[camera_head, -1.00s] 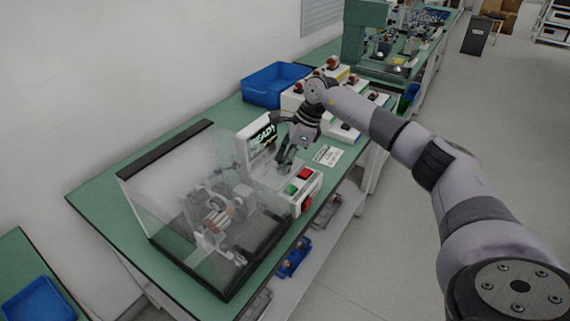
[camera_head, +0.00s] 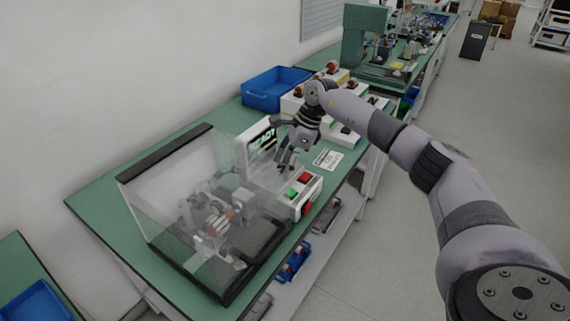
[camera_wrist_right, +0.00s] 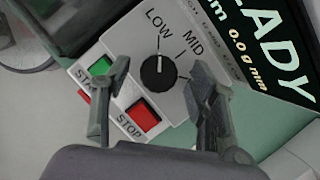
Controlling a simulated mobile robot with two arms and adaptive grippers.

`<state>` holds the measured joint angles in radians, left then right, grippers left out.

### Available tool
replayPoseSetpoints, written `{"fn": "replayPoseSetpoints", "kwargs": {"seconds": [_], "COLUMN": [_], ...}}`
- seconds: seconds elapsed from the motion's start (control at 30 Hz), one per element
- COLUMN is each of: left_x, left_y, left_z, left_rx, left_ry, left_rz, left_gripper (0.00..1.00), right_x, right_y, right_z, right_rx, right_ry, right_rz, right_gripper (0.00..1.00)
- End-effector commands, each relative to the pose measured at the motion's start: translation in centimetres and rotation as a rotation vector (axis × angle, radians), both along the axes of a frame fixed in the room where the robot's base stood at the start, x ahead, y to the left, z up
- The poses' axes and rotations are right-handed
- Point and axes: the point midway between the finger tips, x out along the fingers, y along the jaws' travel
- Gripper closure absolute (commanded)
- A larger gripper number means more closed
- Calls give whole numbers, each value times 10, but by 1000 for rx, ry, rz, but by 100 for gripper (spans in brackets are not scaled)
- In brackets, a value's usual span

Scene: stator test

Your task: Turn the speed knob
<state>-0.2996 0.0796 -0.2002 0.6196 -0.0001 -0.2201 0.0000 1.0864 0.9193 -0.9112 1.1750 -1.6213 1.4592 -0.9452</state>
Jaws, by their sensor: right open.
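The round black speed knob (camera_wrist_right: 159,73) shows in the right wrist view on a light panel. Its white pointer line is towards the LOW label (camera_wrist_right: 158,22), with the MID label (camera_wrist_right: 193,44) to the right. My right gripper (camera_wrist_right: 158,75) is open, its two fingers on either side of the knob in this view and apart from it. In the head view my right gripper (camera_head: 287,166) is over the panel of the tester (camera_head: 310,193), and the knob cannot be made out there. My left gripper is not in view.
Green START (camera_wrist_right: 101,66) and red STOP (camera_wrist_right: 144,115) buttons sit beside the knob. A lit READY display (camera_head: 263,143) stands behind the panel. A clear guard box (camera_head: 150,215) is at left, a blue bin (camera_head: 272,88) behind, and a white card (camera_head: 328,158) at right.

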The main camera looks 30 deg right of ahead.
Motion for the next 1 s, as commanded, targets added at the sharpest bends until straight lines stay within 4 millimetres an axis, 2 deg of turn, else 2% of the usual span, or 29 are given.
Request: {"fn": "replayPoseSetpoints", "kwargs": {"seconds": [0.27,0.37,0.47,0.8,1.0], "left_x": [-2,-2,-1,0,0], "left_y": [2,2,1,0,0], "left_z": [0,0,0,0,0], "left_rx": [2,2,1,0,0], "left_ry": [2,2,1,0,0], "left_rz": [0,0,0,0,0], "left_gripper": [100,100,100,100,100], "right_x": [0,-1,-3,-16,-21], "right_y": [0,-2,-8,-31,-39], "right_z": [0,6,20,85,106], "right_rx": [1,0,-1,0,0], "right_ry": [1,-1,-2,-2,0], "right_rz": [-1,0,-2,-2,-1], "right_gripper": [45,45,45,45,45]}}
